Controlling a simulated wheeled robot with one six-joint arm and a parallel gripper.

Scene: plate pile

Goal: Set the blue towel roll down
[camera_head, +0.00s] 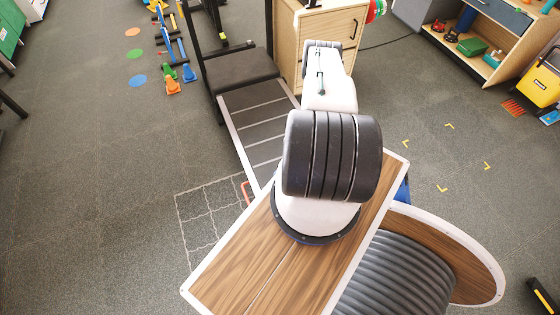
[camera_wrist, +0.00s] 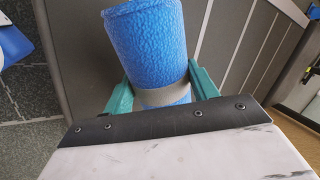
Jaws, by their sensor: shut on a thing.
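The blue towel roll (camera_wrist: 146,38) is a textured blue cylinder with a grey band (camera_wrist: 168,88) around it. In the wrist view it sits between the two teal fingers of my gripper (camera_wrist: 152,72), which is shut on it. Its far end points toward the top of the picture. Dark grey surfaces show behind it, and I cannot tell whether it touches them. In the head view my arm reaches away from me, and the towel roll and the fingers are hidden.
A treadmill-like frame with a striped deck (camera_head: 264,128) stands left of my arm. A wooden cabinet (camera_head: 290,32) stands behind the arm. Open carpet (camera_head: 110,190) lies on the left.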

